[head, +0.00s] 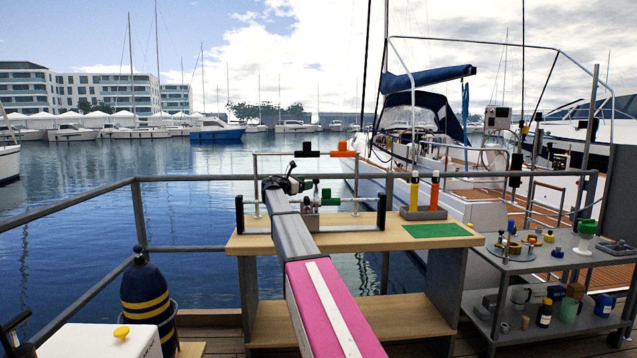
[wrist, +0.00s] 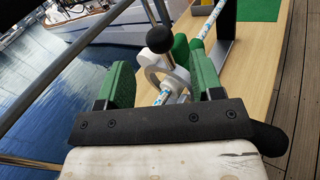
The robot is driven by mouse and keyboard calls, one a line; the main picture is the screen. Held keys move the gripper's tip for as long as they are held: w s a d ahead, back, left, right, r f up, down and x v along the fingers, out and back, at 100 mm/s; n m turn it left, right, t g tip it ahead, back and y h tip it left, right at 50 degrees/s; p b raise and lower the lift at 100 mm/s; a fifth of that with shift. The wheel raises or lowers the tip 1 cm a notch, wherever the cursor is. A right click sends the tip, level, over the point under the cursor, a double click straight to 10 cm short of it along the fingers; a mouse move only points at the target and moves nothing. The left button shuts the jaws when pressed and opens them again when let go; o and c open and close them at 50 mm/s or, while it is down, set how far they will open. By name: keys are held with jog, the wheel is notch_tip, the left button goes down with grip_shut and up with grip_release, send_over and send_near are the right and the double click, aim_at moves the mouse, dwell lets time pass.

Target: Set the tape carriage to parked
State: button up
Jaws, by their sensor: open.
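In the wrist view a white ring-shaped piece (wrist: 153,73) with a black ball knob (wrist: 160,39) sits on a blue-and-white patterned rod (wrist: 200,22); it looks like the tape carriage. Green pieces (wrist: 181,50) sit just behind it on the rod. My gripper (wrist: 163,70) is open, its two green jaws on either side of the ring with gaps showing. In the head view my gripper (head: 288,184) is over the left part of the wooden bench (head: 350,238), at the rod between two black end posts. My arm partly hides the carriage there; its parked position cannot be told.
A higher rail carries a black block (head: 307,154) and an orange block (head: 343,154). On the bench's right are a holder (head: 423,214) with yellow and orange sticks and a green mat (head: 436,230). A cluttered grey shelf (head: 530,262) stands right. A metal railing (head: 90,211) borders the water.

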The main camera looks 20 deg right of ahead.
jog(key=x, duration=0.8)
jog(key=shift+d, duration=0.15)
grip_shut()
